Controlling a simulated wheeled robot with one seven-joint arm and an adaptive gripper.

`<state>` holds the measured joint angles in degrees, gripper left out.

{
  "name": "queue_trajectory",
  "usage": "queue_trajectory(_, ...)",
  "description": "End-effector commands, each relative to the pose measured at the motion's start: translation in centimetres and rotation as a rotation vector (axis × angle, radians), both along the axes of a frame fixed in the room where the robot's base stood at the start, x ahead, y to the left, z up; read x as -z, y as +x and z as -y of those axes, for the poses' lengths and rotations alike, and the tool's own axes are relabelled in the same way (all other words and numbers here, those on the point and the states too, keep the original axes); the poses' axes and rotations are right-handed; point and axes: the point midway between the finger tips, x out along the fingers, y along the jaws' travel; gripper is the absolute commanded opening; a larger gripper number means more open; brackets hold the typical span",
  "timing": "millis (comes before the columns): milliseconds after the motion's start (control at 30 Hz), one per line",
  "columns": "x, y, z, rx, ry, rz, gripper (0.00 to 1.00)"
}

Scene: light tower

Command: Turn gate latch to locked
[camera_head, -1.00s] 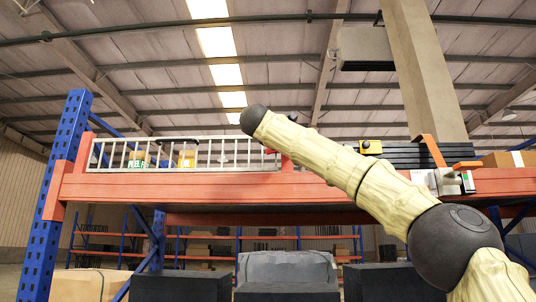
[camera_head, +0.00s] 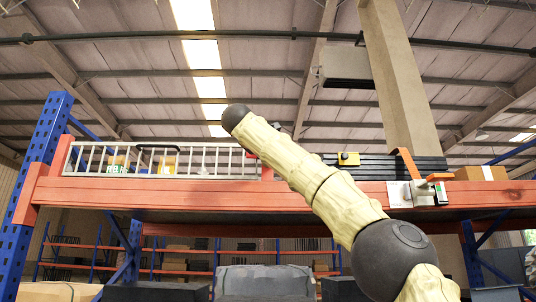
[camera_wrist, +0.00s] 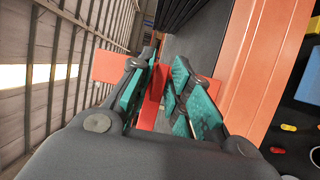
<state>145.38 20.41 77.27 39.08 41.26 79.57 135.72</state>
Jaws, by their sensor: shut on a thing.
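The gate (camera_head: 205,163) is a pale metal railing standing on the orange shelf beam in the head view. A small red part (camera_head: 251,154), which may be the latch, shows at its right end, partly behind my arm. In the wrist view my gripper (camera_wrist: 163,78) has its teal-padded fingers closed around a red bar (camera_wrist: 150,108), which looks like the latch handle. A wider orange-red piece (camera_wrist: 108,66) crosses behind the fingers. My gripper is not visible in the head view. I cannot tell the latch's exact angle.
The orange beam (camera_head: 150,193) runs across the head view, with a blue upright (camera_head: 43,150) at the left. A yellow part (camera_head: 348,158) and a pale box with an orange lever (camera_head: 405,192) are to the right. Dark boxes stand below the beam.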

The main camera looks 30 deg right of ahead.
Motion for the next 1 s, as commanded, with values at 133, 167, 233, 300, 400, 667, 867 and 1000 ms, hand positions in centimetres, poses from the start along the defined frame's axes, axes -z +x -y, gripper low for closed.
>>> queue_trajectory(133,0.5,0.1,0.1,0.003,0.005,-0.007,0.32)
queue_trajectory(167,0.5,0.1,0.1,0.003,0.005,-0.007,0.32)
queue_trajectory(233,0.4,0.1,0.0,0.002,0.004,-0.005,0.32)
queue_trajectory(300,0.3,0.1,0.0,0.002,0.003,-0.004,0.32)
queue_trajectory(400,0.2,0.0,0.0,0.001,0.002,-0.003,0.32)
queue_trajectory(667,0.1,-1.4,-1.5,0.001,0.001,-0.002,0.32)
queue_trajectory(867,0.1,-3.8,-4.3,-0.001,0.001,-0.002,0.32)
queue_trajectory(1000,0.2,-5.4,-6.2,0.0,0.002,-0.004,0.32)
